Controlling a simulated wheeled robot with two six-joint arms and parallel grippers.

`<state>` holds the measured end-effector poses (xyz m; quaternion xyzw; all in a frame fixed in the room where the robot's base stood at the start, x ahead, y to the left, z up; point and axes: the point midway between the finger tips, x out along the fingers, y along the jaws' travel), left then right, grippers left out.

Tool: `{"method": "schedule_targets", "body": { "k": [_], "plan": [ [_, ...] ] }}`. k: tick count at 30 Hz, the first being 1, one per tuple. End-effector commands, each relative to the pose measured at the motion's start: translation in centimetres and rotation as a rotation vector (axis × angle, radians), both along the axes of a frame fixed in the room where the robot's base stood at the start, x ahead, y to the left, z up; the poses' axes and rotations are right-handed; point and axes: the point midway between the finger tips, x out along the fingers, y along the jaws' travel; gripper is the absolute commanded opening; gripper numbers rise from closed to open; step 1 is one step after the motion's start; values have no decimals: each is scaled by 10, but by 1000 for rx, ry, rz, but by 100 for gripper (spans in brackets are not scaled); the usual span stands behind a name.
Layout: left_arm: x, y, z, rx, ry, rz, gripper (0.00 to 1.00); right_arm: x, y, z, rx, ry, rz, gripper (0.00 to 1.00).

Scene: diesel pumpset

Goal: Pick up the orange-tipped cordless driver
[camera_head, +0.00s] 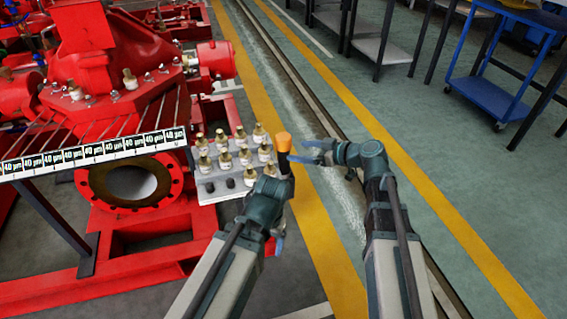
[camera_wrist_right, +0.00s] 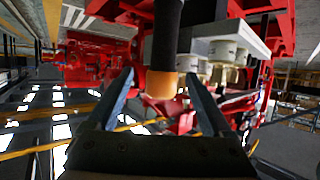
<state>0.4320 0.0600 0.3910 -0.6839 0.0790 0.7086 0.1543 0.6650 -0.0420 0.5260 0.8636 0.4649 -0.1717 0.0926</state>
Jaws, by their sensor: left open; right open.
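The cordless driver shows its orange tip (camera_head: 283,142) on top and a dark body below it, just above and beside my left gripper (camera_head: 272,194). My left gripper is open; its fingers are partly hidden, and I cannot tell whether it touches the driver. My right gripper (camera_head: 308,151) is open, just right of the driver, with its fingers pointing left towards it. In the right wrist view the driver's orange end (camera_wrist_right: 162,85) and black body show between the two open fingers of my right gripper (camera_wrist_right: 160,92), apart from both in the picture.
A pale tray (camera_head: 209,192) with several brass-and-white fittings is just left of the driver. A red pumpset (camera_head: 130,100) with a rack labelled "40 µm" (camera_head: 95,152) fills the left. A blue cart (camera_head: 490,98) stands at the upper right.

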Motion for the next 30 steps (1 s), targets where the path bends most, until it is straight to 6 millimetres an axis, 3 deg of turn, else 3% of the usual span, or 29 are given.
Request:
{"method": "schedule_targets", "body": {
  "k": [12, 20, 30],
  "plan": [
    [0, 0, -23, 0, -1, 0, 83, 21, 39, -23, 0, 0, 2, 84],
    [0, 0, -22, 0, -1, 0, 83, 21, 41, -22, 0, 0, 0, 82],
    [0, 0, -22, 0, -1, 0, 83, 21, 41, -22, 0, 0, 0, 21]
  ]
}}
